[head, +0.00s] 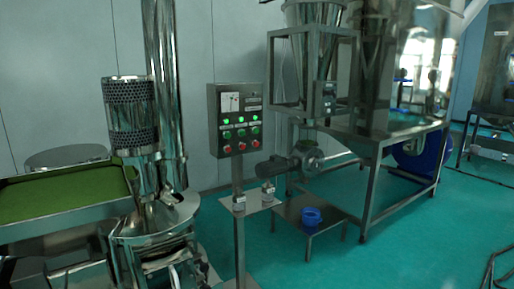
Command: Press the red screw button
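A grey control box (235,122) stands on a post in the middle of the head view. Its front has a white dial at the top left, a row of lit green lamps, a row of green buttons, and a bottom row of red buttons. The red buttons are a left one (227,149), a middle one (242,146) and a right one (255,143). Their labels are too small to read, so I cannot tell which one is the screw button. Nothing covers the panel front. My gripper is not in view.
A steel sieve machine with a green-surfaced tray (66,193) fills the left. A steel hopper frame (355,140) stands behind and right of the box. A blue bucket (311,216) sits on a low table (306,237). The green floor at the lower right is mostly clear.

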